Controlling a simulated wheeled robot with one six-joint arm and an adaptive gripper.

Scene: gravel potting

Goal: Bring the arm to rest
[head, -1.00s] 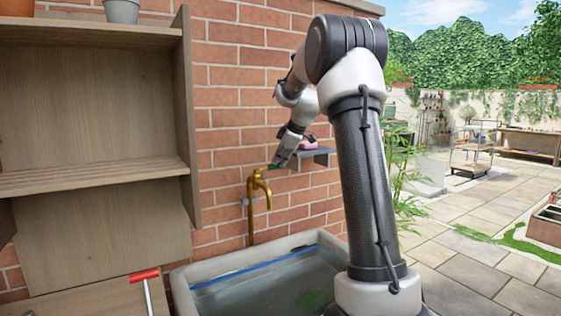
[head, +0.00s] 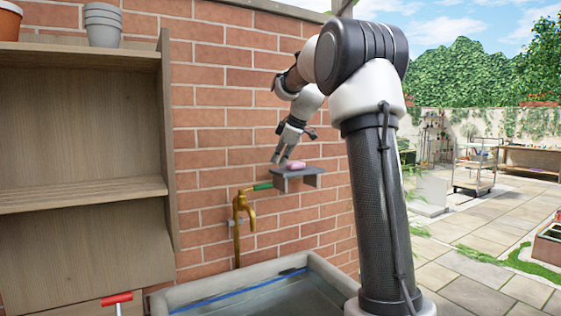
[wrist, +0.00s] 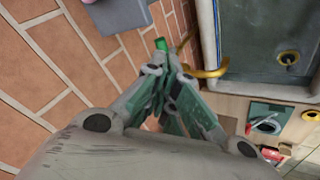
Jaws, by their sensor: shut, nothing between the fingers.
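My gripper (head: 281,159) hangs in front of the brick wall in the head view, above the brass tap and near the small grey shelf. In the wrist view my gripper (wrist: 166,50) shows its fingers together, shut and empty. My gripper appears apart from the tap and from the shelf.
A grey wall shelf (head: 296,180) holds a pink soap-like item (head: 295,165). A stone sink (head: 210,292) with water lies below. A wooden shelf unit (head: 85,193) stands left, with grey pots (head: 102,25) on top. Open paving (head: 480,240) lies right.

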